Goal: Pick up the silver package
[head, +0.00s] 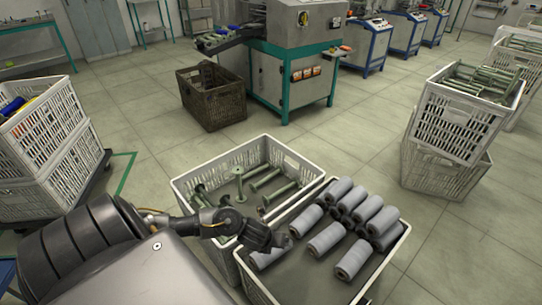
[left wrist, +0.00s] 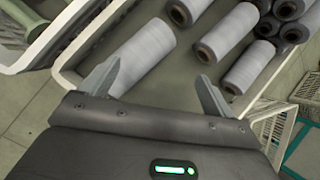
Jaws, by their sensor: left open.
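Several silver-grey packages, wound rolls with dark cores, lie in the right-hand crate (head: 374,285). One silver package (head: 266,259) lies near the crate's left wall, partly hidden by my left gripper (head: 286,242). Other silver packages (head: 326,239) lie to the right, some stacked at the back. My right gripper is not in view.
A crate of green bobbins (head: 194,180) stands directly left of the package crate. Stacked crates stand at the right (head: 452,132) and left (head: 48,186). A brown crate (head: 212,95) stands by the machine (head: 285,55). The floor between is clear.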

